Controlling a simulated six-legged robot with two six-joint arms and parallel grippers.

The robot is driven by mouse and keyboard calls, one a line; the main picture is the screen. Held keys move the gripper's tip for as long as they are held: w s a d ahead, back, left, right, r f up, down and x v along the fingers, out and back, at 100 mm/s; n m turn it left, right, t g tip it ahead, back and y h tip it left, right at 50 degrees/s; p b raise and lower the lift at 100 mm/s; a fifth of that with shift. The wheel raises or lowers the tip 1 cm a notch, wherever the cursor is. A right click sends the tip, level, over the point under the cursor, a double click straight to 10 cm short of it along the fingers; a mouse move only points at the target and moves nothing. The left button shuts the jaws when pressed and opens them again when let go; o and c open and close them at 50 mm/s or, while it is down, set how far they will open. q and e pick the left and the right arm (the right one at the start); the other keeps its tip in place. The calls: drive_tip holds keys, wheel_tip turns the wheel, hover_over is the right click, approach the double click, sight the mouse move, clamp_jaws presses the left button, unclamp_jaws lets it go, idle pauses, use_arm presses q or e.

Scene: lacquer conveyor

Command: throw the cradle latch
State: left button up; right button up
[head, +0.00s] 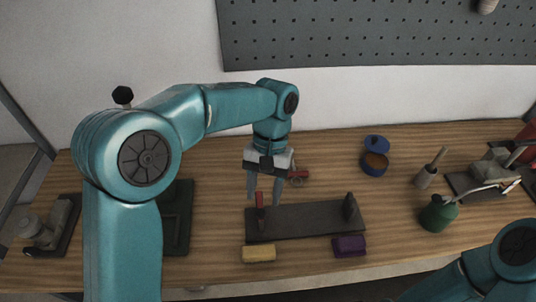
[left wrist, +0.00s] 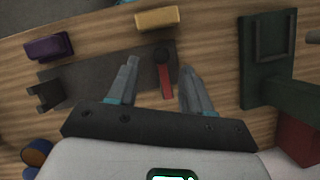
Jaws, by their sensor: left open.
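The cradle is a dark grey plate (head: 310,222) on the wooden bench, with a dark upright (head: 350,207) at its right end. Its latch, a red lever (head: 260,214) with a dark end, stands at the plate's left end. The red lever shows in the left wrist view (left wrist: 165,80), with a dark round knob (left wrist: 161,54) at its far end. My left gripper (head: 263,201) is open above the left end of the plate, its fingers pointing down. In the left wrist view its fingers (left wrist: 158,68) lie on either side of the lever, with gaps visible. Contact cannot be told.
A yellow block (head: 258,254) and a purple block (head: 348,246) lie at the plate's front edge. A dark green stand (head: 178,215) is left. My right arm shows at lower right.

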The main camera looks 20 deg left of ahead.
use_arm(q)
drive_tip(key=p+v, duration=0.1)
drive_tip(key=v, duration=1.1)
drive_tip(key=shift+w+r+p, duration=0.15)
drive_tip(key=shift+r+p, duration=0.15)
drive_tip(key=shift+p, duration=0.05)
